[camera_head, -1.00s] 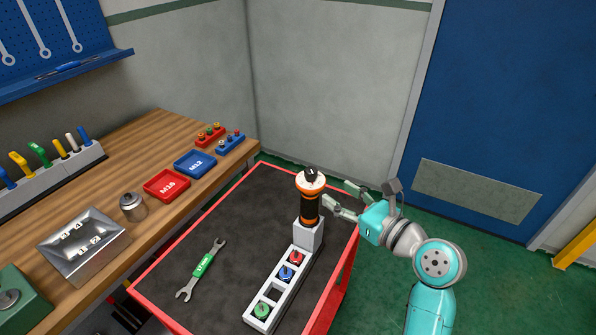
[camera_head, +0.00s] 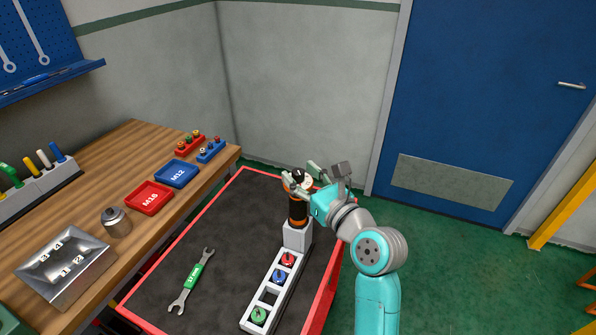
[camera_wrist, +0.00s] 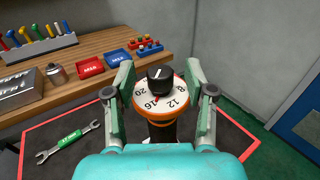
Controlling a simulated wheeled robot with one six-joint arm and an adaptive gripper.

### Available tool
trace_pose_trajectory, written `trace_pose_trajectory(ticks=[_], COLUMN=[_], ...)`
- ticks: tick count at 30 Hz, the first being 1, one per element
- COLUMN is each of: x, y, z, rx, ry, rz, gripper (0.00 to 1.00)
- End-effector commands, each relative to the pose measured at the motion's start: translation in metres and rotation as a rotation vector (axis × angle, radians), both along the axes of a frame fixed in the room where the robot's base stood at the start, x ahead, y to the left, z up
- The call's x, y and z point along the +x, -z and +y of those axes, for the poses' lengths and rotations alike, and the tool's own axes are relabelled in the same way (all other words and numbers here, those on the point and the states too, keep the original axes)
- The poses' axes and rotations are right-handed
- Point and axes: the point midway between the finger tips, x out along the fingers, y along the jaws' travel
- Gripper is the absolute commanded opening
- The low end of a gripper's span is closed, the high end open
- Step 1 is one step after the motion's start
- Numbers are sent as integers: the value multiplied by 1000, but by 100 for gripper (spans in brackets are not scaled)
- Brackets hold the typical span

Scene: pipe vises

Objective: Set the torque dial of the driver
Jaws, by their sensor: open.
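The driver (camera_head: 298,209) stands upright in a grey block at the far end of a white holder on the cart, its body black with orange bands. The wrist view shows its white dial face (camera_wrist: 172,101) with an orange rim, numbers including 8, 12, 16 and 20, and a black knob (camera_wrist: 160,79) in the middle. A white line marks the knob top, and a small red mark shows near 16. My gripper (camera_wrist: 160,85) is open, its two fingers on either side of the dial and knob, with gaps visible. In the head view my gripper (camera_head: 303,178) partly hides the dial.
The holder (camera_head: 268,297) carries red, blue and green round pieces. A green-handled wrench (camera_head: 192,279) lies on the dark cart top (camera_head: 222,231). The wooden bench (camera_head: 130,165) at left bears red and blue trays and a metal box.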

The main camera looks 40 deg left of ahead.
Motion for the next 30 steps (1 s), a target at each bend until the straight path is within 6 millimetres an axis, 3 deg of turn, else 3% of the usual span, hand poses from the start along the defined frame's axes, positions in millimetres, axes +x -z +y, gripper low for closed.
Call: trace_pose_trajectory(ticks=[6,14,16,21,30], x=[5,5,5,5,6], y=[0,0,0,0,0], z=[14,15,15,15,15], rx=[-1,-1,-1,0,0], ry=[-1,0,0,0,-14], rz=[0,0,0,0,0], gripper=[55,55,45,2,0])
